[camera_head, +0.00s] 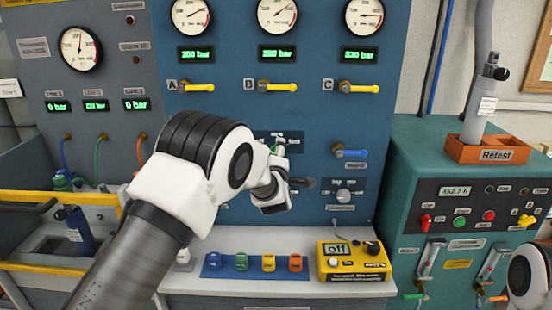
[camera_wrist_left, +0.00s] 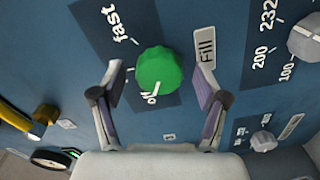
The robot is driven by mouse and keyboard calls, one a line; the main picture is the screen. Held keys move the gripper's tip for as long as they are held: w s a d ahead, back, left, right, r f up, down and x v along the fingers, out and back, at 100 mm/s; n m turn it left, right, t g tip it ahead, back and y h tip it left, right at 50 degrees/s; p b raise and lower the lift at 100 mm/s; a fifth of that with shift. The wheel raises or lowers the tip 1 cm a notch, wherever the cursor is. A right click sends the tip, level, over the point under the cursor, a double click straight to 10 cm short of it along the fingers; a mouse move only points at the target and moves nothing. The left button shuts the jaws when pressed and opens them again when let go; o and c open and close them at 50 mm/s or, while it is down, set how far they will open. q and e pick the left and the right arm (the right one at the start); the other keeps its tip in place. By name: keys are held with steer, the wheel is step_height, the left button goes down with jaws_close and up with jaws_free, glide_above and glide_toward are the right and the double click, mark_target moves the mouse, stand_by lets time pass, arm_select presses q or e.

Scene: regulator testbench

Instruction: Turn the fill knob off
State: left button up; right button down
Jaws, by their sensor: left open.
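The green fill knob (camera_wrist_left: 160,70) is on the dark blue panel in the left wrist view, beside the "Fill" label (camera_wrist_left: 206,47). The word "fast" and white characters partly covered by the knob are printed around it. My left gripper (camera_wrist_left: 158,88) is open, with one finger on each side of the knob and visible gaps between. In the head view my left gripper (camera_head: 280,168) is at the middle of the panel and its arm hides most of the knob. Of my right arm only a link shows at the lower right edge; its gripper is out of view.
A grey knob (camera_wrist_left: 306,42) marked 100, 200 and 232 and a smaller grey knob (camera_wrist_left: 263,141) are nearby. Yellow valve levers (camera_head: 195,87) are above. A yellow box (camera_head: 353,262) reading "off" and several coloured pieces (camera_head: 269,263) sit on the shelf below.

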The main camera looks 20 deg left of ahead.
arm_select(q)
steer(key=v, duration=1.2)
